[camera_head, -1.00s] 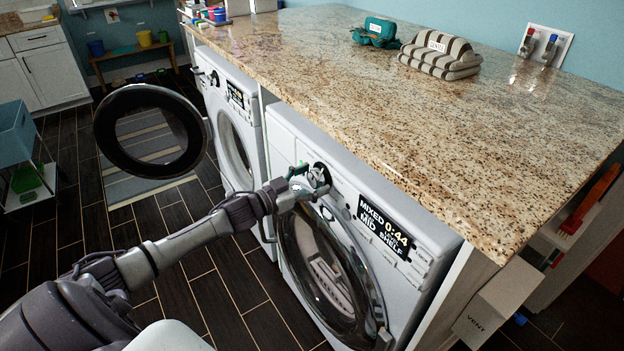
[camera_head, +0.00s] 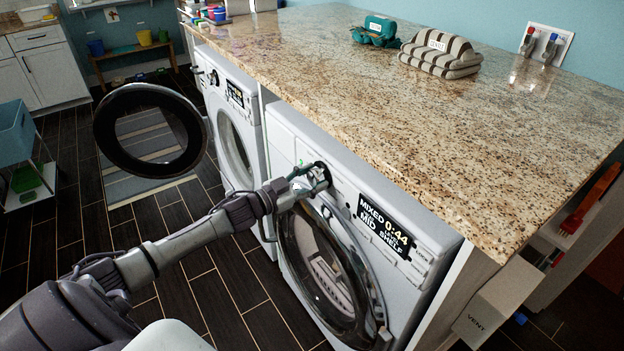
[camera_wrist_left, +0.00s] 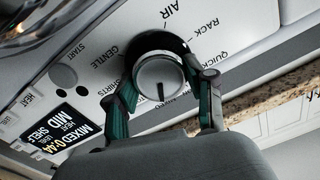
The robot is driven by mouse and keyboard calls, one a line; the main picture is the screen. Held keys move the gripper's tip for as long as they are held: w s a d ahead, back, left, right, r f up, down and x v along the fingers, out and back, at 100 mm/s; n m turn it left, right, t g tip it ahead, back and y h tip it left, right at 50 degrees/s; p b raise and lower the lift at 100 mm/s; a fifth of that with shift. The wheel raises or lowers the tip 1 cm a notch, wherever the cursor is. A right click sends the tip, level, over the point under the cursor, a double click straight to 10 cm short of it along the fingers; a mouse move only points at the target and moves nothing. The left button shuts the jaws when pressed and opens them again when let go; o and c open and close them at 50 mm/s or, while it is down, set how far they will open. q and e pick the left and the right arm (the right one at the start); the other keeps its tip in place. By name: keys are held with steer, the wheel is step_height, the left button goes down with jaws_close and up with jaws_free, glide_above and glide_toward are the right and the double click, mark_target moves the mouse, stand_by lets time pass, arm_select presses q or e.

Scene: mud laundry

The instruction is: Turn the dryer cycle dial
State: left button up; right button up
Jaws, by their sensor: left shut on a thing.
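The dryer (camera_head: 345,185) is the nearer white front-loading machine under the counter, with its round door shut. Its display (camera_head: 383,225) reads MIXED, 0:44, MID and SHELF. The cycle dial (camera_wrist_left: 160,78) is a round silver knob with a dark pointer line and a black collar, ringed by labels such as AIR, RACK, QUICK and GENTLE. My left gripper (camera_wrist_left: 163,100) has its two green-padded fingers on either side of the dial, shut on it. In the head view, my left gripper (camera_head: 308,180) covers most of the dial. My right gripper shows in neither view.
A second white machine (camera_head: 222,120) stands to the left with its round door (camera_head: 150,130) swung open. The granite counter (camera_head: 430,110) overhangs the dryer and holds a striped folded stack (camera_head: 440,55) and a teal item (camera_head: 378,30). A VENT box (camera_head: 497,300) stands at the right.

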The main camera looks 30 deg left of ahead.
arm_select(q)
steer(key=m, duration=0.3)
steer(key=shift+f+b, duration=0.1)
steer(key=shift+b, duration=0.3)
steer(key=m+b, duration=0.1)
steer(key=m, duration=0.3)
steer(key=shift+d+f, duration=0.1)
steer(key=m+b, duration=0.1)
steer(key=m, duration=0.2)
steer(key=shift+m+b, duration=0.35)
steer(key=shift+m, duration=0.05)
steer(key=shift+m+h+b, duration=0.3)
steer(key=shift+m+b, duration=0.5)
steer(key=shift+m, duration=1.1)
steer(key=o, duration=1.2)
steer(key=shift+c, duration=0.2)
steer(key=shift+s, duration=0.1)
